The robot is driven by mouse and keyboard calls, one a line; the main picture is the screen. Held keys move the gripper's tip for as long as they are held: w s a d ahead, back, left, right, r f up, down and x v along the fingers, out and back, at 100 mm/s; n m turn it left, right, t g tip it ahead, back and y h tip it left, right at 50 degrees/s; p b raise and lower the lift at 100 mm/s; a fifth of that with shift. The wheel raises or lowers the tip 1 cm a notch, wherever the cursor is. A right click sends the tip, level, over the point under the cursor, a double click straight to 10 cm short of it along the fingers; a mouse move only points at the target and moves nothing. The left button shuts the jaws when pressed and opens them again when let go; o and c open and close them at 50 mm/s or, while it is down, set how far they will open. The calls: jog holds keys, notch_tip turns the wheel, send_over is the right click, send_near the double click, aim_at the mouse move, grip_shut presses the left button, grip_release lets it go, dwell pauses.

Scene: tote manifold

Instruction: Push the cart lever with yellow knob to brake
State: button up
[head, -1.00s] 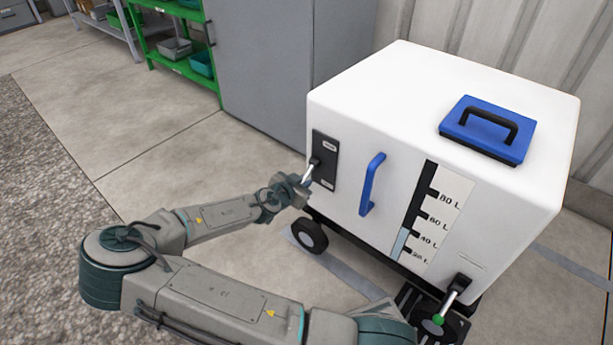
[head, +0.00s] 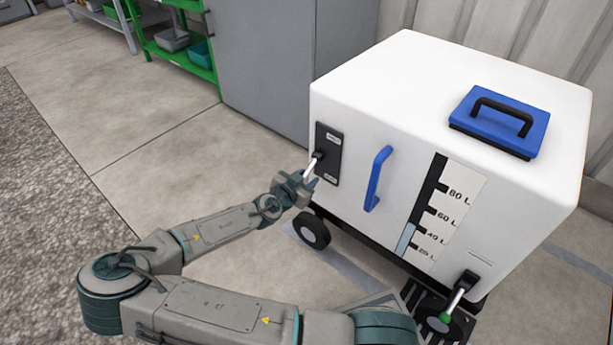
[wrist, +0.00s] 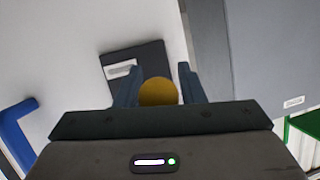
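The white cart (head: 345,110) stands at the right of the head view. A black lever plate (head: 328,155) is on its front face at the upper left. The lever (head: 313,167) slants out of the plate, down and left towards my gripper (head: 304,182). The yellow knob (wrist: 158,92) shows in the wrist view between my two fingers (wrist: 160,85). The knob is hidden by my gripper in the head view. The plate's labels are too small to read.
A blue handle (head: 378,178) sits right of the plate. A second lever with a green knob (head: 445,317) is at the cart's lower right. A blue lid with a black handle (head: 500,122) is on top. A grey cabinet (head: 265,60) stands behind; floor is clear at left.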

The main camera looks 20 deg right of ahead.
jog(key=shift+r, duration=0.2)
jog(key=shift+r, duration=0.1)
jog(key=shift+s+a+r, duration=0.1)
jog(key=shift+s+a, duration=0.05)
jog(key=shift+a, duration=0.1)
jog(key=p+v, duration=0.4)
jog(key=v, duration=0.9)
jog(key=shift+p, duration=0.4)
jog(key=shift+s, duration=0.1)
